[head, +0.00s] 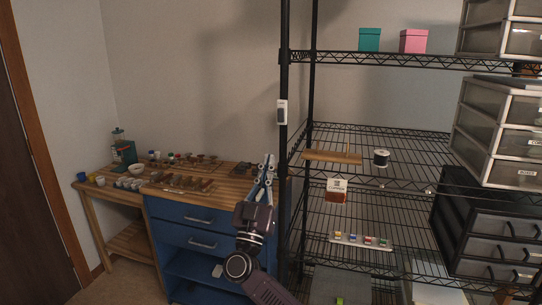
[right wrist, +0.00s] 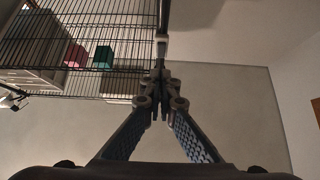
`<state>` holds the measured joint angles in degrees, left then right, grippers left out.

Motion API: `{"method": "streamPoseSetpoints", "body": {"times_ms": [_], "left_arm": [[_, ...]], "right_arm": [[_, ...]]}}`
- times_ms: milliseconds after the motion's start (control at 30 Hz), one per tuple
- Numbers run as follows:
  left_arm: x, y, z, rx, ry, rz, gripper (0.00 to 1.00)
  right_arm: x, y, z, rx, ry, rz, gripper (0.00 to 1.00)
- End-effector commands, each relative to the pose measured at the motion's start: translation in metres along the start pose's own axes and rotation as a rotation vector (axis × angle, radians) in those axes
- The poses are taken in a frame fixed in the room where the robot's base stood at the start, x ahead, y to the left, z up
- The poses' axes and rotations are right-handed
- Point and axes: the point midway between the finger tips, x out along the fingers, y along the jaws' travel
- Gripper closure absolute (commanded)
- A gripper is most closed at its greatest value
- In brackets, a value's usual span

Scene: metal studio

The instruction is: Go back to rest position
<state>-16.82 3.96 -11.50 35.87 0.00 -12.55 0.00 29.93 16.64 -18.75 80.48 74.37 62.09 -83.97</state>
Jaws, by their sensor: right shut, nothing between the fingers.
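My right gripper (head: 267,162) points upward in the head view, in front of the blue workbench and just left of the black shelf post. Its fingertips meet and hold nothing. In the right wrist view the shut fingertips (right wrist: 160,76) show against the wall and the underside of the wire shelf. My left gripper is in neither view.
The black wire shelf (head: 400,185) stands close to the right of my gripper, with drawer units (head: 500,130) on it. The workbench (head: 200,218) carries several small pots and tools. Open floor (head: 130,290) shows at the lower left.

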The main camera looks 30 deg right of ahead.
Motion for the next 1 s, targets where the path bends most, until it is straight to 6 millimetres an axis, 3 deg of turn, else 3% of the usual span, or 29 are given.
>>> {"method": "streamPoseSetpoints", "body": {"times_ms": [733, 867, 1000], "left_arm": [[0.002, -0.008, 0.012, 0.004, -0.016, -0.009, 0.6], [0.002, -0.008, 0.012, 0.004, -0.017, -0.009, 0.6], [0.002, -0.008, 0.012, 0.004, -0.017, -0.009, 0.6]], "right_arm": [[-0.012, -0.003, 0.007, -0.005, -0.003, -0.019, 1.0], [-0.044, -0.026, 0.039, -0.017, -0.025, -0.141, 1.0], [-0.114, -0.061, 0.1, -0.031, -0.101, -0.368, 1.0]]}}
